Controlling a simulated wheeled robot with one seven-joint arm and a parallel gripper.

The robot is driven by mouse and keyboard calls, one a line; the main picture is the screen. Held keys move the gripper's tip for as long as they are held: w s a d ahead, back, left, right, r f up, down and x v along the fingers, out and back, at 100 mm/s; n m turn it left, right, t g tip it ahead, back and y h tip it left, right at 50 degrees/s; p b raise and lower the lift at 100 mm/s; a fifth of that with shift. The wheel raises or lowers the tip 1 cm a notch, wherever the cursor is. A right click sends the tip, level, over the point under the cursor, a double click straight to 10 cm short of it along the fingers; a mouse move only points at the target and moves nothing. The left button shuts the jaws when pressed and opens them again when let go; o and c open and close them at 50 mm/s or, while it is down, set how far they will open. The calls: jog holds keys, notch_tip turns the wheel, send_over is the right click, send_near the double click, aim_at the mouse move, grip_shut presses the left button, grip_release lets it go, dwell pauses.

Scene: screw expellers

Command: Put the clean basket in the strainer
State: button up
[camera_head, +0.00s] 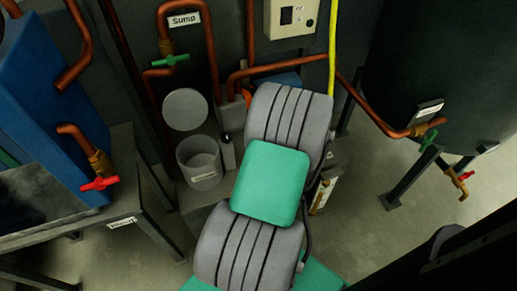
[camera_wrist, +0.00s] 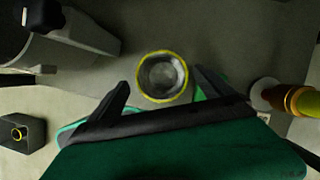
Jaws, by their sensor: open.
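A round grey metal basket with a yellow rim (camera_wrist: 162,77) shows in the wrist view, seen from above. I cannot tell from its inside whether it is the clean one. My gripper (camera_wrist: 160,88) is open, with one dark finger on each side of the basket in the picture; I cannot tell whether they touch it. In the head view my arm hides the gripper. An open grey cylinder with a label (camera_head: 200,170), which looks like the strainer body, stands left of my arm. A round grey disc (camera_head: 186,109), probably its lid, is behind it.
Copper pipes (camera_head: 210,50) and a green-handled valve (camera_head: 171,60) by the "Sump" sign run behind the strainer. A blue tank (camera_head: 50,110) and a red-handled valve (camera_head: 99,183) are left. A dark tank (camera_head: 440,70) is right. Brass and red pipework (camera_wrist: 300,100) is right in the wrist view.

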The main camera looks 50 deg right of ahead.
jog(key=b+x, duration=0.1)
jog(key=x, duration=0.1)
jog(key=b+x, duration=0.1)
jog(key=x, duration=0.2)
jog(key=b+x, duration=0.1)
jog(key=x, duration=0.2)
jog(key=shift+s+f, duration=0.1)
jog(key=shift+s, duration=0.2)
jog(key=c, duration=1.7)
